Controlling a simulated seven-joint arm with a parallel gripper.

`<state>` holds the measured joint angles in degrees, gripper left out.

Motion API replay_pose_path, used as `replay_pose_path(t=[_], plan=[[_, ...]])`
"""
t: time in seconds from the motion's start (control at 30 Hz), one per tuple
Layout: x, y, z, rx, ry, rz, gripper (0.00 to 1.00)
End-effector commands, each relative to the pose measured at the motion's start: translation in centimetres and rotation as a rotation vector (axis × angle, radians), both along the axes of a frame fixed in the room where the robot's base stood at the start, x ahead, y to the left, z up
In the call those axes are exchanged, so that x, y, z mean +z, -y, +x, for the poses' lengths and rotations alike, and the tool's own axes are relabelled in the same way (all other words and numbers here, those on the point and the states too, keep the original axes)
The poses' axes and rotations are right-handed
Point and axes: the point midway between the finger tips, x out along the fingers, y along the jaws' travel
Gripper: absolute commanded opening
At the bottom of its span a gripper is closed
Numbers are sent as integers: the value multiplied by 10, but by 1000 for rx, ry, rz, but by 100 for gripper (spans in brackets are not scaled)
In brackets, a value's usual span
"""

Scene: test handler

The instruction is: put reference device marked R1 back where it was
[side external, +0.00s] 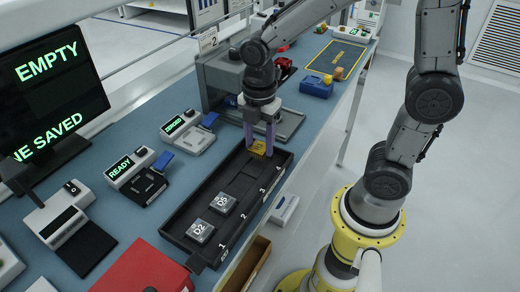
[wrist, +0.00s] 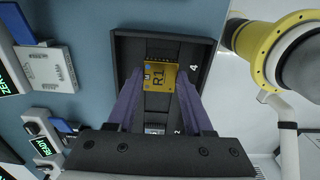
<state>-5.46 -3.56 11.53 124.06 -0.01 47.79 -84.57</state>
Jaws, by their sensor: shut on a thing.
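The gold reference device marked R1 (wrist: 159,77) is between the two purple fingers of my gripper (wrist: 159,84), which is shut on it. In the side external view the device (side external: 257,147) shows under my gripper (side external: 259,149) at the far end of a long black tray (side external: 223,246). In the wrist view it lies over the tray's end compartment, beside the number 4. I cannot tell whether it touches the tray floor or hangs just above it.
Grey devices D2 (side external: 200,231) and D5 (side external: 222,203) sit in the tray's near compartments. Small instruments with green displays (side external: 127,167) stand left of the tray. A grey machine (side external: 222,80) stands behind.

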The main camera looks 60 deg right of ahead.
Motion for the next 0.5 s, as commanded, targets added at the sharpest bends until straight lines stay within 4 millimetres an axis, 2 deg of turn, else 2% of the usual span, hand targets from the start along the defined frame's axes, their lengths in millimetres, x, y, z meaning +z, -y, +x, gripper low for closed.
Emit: replay_pose_path(t=[0.1,0.2,0.5], plan=[[-19,0,-3,0,-8,-1,2],[-26,0,-2,0,-5,-1,2],[-28,0,-2,0,-3,0,2]])
